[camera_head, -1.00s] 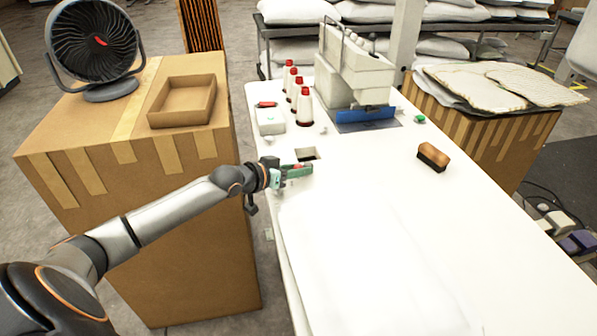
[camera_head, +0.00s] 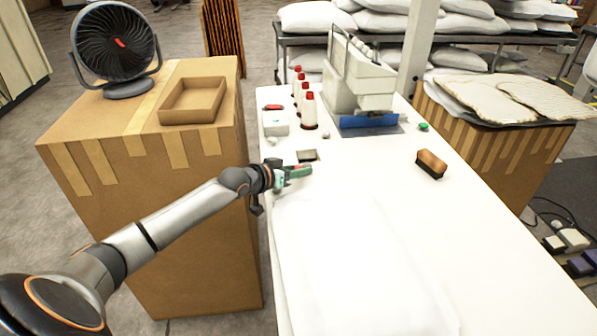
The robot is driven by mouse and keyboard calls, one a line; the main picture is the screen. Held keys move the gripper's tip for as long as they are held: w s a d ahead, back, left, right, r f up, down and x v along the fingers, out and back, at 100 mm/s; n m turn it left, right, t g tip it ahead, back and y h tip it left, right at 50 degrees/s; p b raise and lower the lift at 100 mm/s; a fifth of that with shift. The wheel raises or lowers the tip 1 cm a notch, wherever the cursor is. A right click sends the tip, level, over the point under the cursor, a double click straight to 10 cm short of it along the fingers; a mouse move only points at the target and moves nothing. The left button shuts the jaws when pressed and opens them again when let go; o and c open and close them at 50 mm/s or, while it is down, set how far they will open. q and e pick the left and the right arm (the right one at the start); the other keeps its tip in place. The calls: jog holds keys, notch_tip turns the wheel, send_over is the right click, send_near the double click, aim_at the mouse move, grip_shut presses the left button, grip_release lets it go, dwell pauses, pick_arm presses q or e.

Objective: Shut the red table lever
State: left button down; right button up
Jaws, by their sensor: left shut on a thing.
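My left gripper (camera_head: 294,173) is low over the left edge of the white table (camera_head: 480,240), just in front of a small square opening (camera_head: 307,155). Its green-tinted fingers are closed. A small bit of red (camera_head: 303,167) shows at the fingertips and appears to be the red table lever; the fingers hide most of it, so its angle cannot be read. My right gripper is out of view.
A white pillow cover (camera_head: 350,260) lies flat on the near table. A cardboard box (camera_head: 195,235) is close on the left.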

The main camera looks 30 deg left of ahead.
pick_arm(q)
jog(key=shift+r, duration=0.1)
jog(key=c, duration=0.6)
grip_release()
jog(key=shift+p+v, duration=0.45)
jog(key=shift+v, duration=5.75)
